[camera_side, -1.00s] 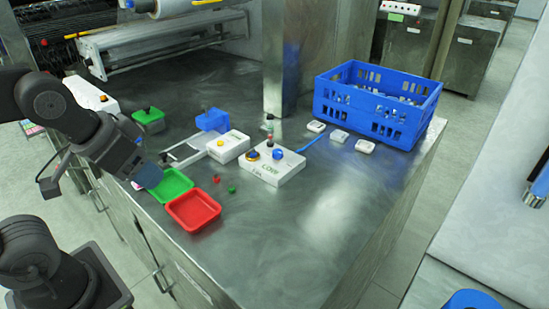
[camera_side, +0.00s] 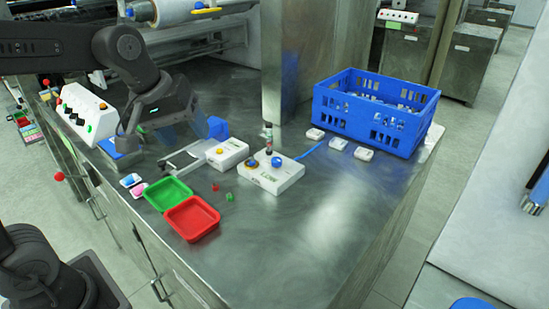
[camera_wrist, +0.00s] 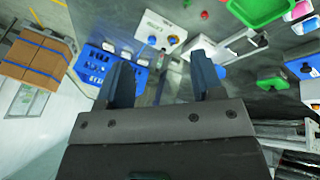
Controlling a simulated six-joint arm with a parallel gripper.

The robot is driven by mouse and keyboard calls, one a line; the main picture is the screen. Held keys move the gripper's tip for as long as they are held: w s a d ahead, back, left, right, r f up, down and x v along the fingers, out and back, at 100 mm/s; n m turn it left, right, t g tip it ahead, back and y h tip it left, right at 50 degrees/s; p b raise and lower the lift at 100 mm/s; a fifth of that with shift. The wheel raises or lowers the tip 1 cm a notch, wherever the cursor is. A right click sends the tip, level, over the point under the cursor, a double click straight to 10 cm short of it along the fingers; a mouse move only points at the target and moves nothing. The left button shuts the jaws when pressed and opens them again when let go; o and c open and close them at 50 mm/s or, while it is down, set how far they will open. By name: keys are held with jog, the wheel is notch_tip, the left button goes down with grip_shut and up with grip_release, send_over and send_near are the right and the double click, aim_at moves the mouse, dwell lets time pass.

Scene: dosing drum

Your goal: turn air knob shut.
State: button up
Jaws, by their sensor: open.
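No knob is readably marked as air. A green box with a black knob (camera_wrist: 272,82) and a blue box with a dark knob (camera_wrist: 305,68) stand at the right of the wrist view. My gripper (camera_side: 165,130) is open and empty above the left part of the bench, apart from the white box. In the wrist view its fingers (camera_wrist: 158,72) are spread. My gripper hides the green box in the side view.
A white panel (camera_side: 88,112) with several knobs and buttons stands at the far left. Green (camera_side: 166,192) and red (camera_side: 192,217) trays lie in front. A steel column (camera_side: 286,65) rises behind the white box. A blue crate (camera_side: 375,110) stands right. The front right bench is clear.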

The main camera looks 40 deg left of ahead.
jog(key=w+a+f+n+g+h, duration=0.1)
jog(key=w+a+n, duration=0.1)
jog(key=w+n, duration=0.4)
jog(key=w+a+f+n, duration=0.15)
jog(key=w+n, duration=0.25)
jog(key=w, duration=0.5)
jog(key=n+h, duration=0.2)
jog(key=n, duration=0.7)
send_near(275, 159)
jog(key=x, duration=0.9)
jog(key=shift+d, duration=0.1)
jog(key=c, duration=0.9)
jog(key=shift+w+m+g, duration=0.1)
jog(key=shift+m+g, duration=0.7)
jog(key=shift+m, duration=0.8)
